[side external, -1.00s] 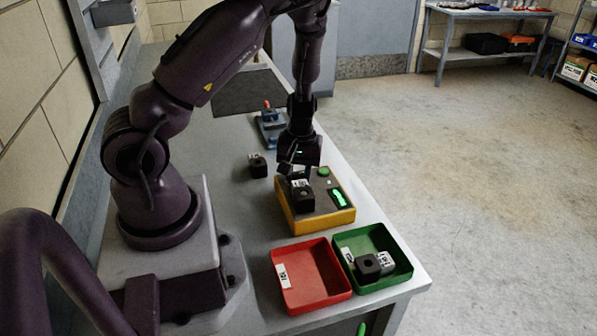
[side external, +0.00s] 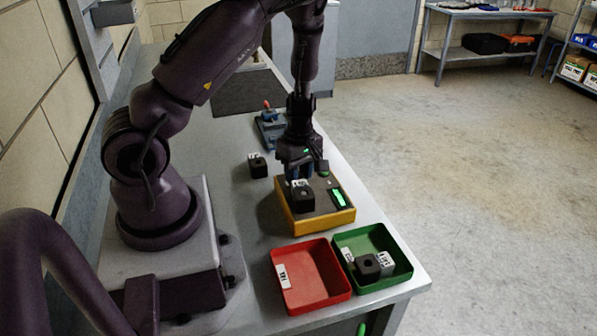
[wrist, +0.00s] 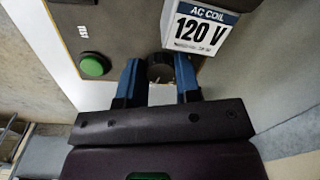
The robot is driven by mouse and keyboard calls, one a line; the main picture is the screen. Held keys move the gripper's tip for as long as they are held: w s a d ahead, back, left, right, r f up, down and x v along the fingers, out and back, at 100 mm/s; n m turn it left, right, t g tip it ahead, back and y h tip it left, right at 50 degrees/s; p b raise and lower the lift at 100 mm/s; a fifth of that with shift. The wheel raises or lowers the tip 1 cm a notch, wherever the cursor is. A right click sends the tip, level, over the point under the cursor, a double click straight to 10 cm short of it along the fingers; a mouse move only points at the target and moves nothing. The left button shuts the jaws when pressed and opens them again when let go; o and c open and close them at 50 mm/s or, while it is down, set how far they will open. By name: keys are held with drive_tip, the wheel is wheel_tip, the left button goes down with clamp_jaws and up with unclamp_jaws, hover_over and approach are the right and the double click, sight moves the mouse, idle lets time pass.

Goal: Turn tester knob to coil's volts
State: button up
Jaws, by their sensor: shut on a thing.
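The yellow-sided tester (side external: 329,217) stands on the bench with a lit green display (side external: 338,198). A black coil (side external: 303,199) with a white label sits on its top. In the wrist view the coil's label (wrist: 199,28) reads "AC COIL 120 V". The dark round tester knob (wrist: 160,68) lies between the blue fingers of my gripper (wrist: 160,78), which is shut on it. In the side view my gripper (side external: 300,172) points down at the tester's far end, and the knob is hidden there. A green button (wrist: 93,65) is left of the fingers in the wrist view.
A red tray (side external: 328,297) is empty. A green tray (side external: 402,277) beside it holds coils. Another coil (side external: 257,167) stands on the bench left of my gripper. A blue fixture with a red-tipped lever (side external: 268,122) is farther back.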

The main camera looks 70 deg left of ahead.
drive_tip(key=shift+n, duration=0.6)
drive_tip(key=o, duration=0.9)
drive_tip(key=shift+o, duration=0.2)
